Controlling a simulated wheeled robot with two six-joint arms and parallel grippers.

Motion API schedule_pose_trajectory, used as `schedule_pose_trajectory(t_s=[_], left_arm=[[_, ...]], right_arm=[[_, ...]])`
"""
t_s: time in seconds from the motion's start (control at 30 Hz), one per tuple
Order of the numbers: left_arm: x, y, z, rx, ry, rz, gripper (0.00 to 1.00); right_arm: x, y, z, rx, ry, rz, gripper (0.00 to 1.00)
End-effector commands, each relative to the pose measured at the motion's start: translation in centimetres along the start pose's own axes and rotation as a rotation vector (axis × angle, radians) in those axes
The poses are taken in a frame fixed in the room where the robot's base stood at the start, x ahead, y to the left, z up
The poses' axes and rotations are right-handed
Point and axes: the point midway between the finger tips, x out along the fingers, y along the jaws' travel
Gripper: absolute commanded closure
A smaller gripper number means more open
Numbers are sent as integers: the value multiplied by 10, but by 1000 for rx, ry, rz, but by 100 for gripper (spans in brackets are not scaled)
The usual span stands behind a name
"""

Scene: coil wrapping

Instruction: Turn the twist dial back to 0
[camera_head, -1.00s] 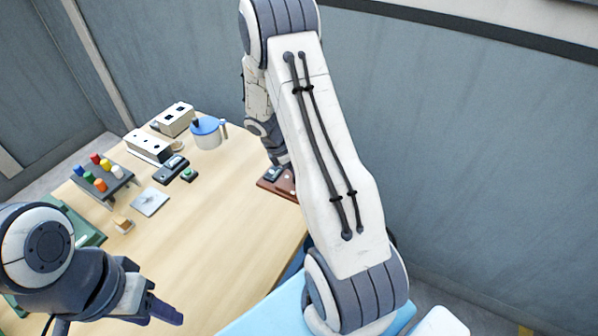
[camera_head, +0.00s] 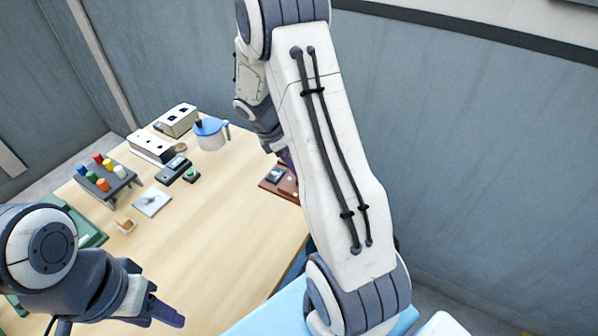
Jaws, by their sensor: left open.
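A reddish-brown board (camera_head: 286,192) lies at the table's right edge, with a small dark device (camera_head: 274,174) on it. I cannot make out a twist dial or its reading on it; my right arm covers part of the board. My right gripper (camera_head: 286,157) is mostly hidden at the end of that arm, just above the board's far side, and its fingers are too small to read. My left gripper (camera_head: 168,313) is open and empty at the bottom left, over the table's near part, well away from the board.
On the wooden table (camera_head: 225,225) stand a rack of coloured spools (camera_head: 107,178), a blue-lidded pot (camera_head: 211,137), white boxes (camera_head: 151,147), a dark device (camera_head: 173,170), a small green-topped box (camera_head: 191,176) and a metal plate (camera_head: 152,202). The table's middle is clear.

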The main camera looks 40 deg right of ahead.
Motion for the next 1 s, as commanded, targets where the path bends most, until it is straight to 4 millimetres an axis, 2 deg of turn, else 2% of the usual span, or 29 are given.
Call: schedule_pose_trajectory(t_s=[0.1,0.3,0.9,1.0], left_arm=[[4,0,0,0,0,0,50],[5,0,0,0,0,0,50],[5,0,0,0,0,0,50],[5,0,0,0,0,0,50]], right_arm=[[-22,1,-1,0,1,5,12],[-43,1,0,0,1,3,12],[-47,0,0,0,1,1,12],[-57,-5,-10,14,13,12,12]])
